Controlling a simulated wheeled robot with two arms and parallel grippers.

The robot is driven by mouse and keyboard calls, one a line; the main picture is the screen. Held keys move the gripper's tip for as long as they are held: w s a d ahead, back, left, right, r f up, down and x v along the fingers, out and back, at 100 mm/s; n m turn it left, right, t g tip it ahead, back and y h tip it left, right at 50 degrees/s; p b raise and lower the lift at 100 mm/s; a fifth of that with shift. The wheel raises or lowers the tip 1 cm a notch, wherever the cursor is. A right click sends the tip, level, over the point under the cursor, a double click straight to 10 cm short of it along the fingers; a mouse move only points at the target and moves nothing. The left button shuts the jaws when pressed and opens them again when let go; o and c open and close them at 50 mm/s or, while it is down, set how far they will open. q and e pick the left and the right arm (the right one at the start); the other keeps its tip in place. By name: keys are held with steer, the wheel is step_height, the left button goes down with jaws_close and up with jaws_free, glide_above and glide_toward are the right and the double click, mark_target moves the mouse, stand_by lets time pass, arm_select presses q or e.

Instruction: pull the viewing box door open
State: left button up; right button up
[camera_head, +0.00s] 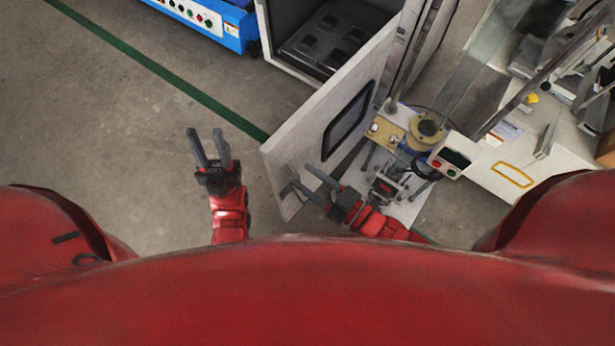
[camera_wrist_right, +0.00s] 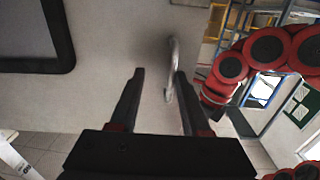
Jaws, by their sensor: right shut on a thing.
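The viewing box (camera_head: 264,40) stands at the top middle of the head view, its front open onto a dark interior with a tray-like floor. Its white door (camera_head: 290,135) with a dark-framed window (camera_head: 348,120) is swung out from the box at an angle. My right gripper (camera_head: 299,176) is at the door's free end, shut on the door handle. In the right wrist view, the curved metal handle (camera_wrist_right: 172,70) lies between the fingers, close to the right-hand one. My left gripper (camera_head: 204,134) is open and empty above the floor, left of the door.
A bench with a brass-coloured fixture (camera_head: 427,127) and a control box (camera_head: 450,161) stands right of the door, close to my right arm. A blue machine (camera_head: 225,25) is at the top left. The floor left of the door is clear, crossed by a green line (camera_head: 160,72).

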steer(key=shift+s+a, duration=0.1)
stand_by(0.3)
steer(key=p+v, duration=0.4)
steer(key=v, duration=1.3)
steer(key=shift+s, duration=0.15)
